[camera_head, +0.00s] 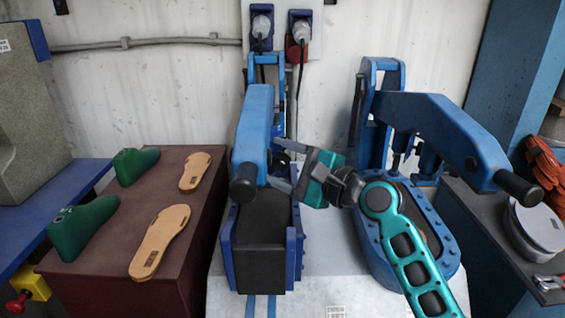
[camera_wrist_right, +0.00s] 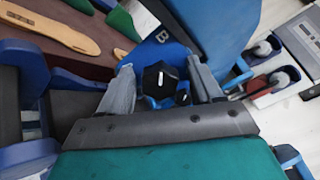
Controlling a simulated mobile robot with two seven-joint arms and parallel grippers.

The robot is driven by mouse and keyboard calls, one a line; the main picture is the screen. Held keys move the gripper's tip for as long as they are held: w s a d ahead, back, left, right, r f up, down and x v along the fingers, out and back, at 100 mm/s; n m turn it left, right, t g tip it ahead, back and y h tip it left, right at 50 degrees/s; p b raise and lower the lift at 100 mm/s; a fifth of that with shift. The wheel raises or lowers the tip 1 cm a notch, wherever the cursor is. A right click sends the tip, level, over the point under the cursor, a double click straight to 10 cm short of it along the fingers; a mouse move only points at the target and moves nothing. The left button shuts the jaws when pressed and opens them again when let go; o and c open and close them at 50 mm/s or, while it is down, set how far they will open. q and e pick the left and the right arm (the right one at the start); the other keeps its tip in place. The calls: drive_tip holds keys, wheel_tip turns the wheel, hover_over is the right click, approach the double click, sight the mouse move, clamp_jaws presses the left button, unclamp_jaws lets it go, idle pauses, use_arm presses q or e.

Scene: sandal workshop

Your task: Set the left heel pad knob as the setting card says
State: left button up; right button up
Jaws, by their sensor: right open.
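The knob (camera_wrist_right: 159,79) is black with a white pointer line, in the right wrist view. It sits on a blue part of the left press, below a white letter B (camera_wrist_right: 163,37). The pointer line runs nearly up and down in that view. My right gripper (camera_head: 277,165) reaches the left press from the right in the head view. In the wrist view its open fingers (camera_wrist_right: 161,66) stand on both sides of the knob, with a small gap on each side. The knob is not clear in the head view. I cannot make out a readable setting card. My left gripper is not in view.
The left press has a lever with a black handle (camera_head: 243,186) and a dark pad (camera_head: 263,240). A second blue press (camera_head: 440,125) stands right, behind my right arm. Green lasts (camera_head: 85,232) and tan soles (camera_head: 160,240) lie on the brown table (camera_head: 105,285).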

drive_tip(key=c, duration=1.1)
drive_tip(key=shift+o, duration=0.2)
